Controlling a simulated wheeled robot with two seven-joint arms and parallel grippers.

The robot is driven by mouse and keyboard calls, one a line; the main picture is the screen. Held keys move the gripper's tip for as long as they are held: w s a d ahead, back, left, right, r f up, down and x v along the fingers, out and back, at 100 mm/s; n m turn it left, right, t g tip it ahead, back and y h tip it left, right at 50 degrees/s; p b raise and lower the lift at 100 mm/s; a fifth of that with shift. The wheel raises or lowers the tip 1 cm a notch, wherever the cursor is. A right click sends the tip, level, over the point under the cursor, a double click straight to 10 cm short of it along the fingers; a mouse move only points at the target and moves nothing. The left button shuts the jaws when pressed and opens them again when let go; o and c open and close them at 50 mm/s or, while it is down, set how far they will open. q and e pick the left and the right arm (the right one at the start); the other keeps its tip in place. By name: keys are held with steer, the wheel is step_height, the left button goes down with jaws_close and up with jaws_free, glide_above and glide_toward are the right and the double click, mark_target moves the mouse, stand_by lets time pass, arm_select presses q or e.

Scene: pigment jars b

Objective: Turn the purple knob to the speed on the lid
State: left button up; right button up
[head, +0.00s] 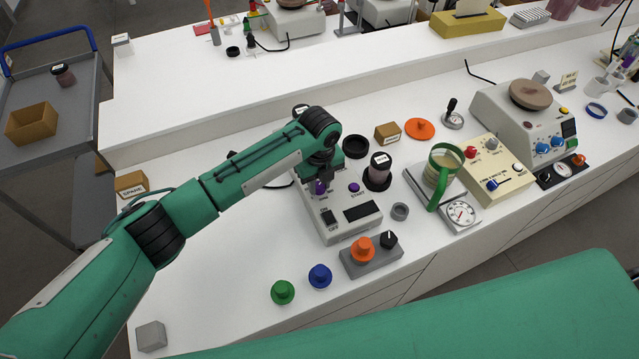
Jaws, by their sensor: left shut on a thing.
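The grey-white machine (345,232) stands on the white bench in the middle of the view. My left gripper (320,178) reaches down over its back left part and is shut on the purple knob (319,188). The gripper hides most of the knob, and its pointer and scale cannot be read. A smaller purple button (354,187) sits to the right on the same machine. A dark jar with a black, labelled lid (380,160) stands just right of the machine; the writing on the lid is too small to read. My right gripper is out of view.
An orange knob and black dial sit on a grey box (371,256) in front. Green (282,292) and blue (320,276) knobs stand front left. A scale with a green-handled vessel (440,170) is at right. My right arm crosses the lower right. Bench left of the machine is mostly clear.

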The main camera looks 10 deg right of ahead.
mark_target(320, 186)
arm_select(q)
steer(key=shift+r+m, duration=0.15)
steer(key=shift+m, duration=0.35)
steer(key=shift+w, duration=0.1)
steer(key=o, duration=1)
step_height(320, 186, up, 14)
steer(key=b, duration=0.4)
steer(key=shift+b, duration=0.3)
steer(key=shift+f, duration=0.25)
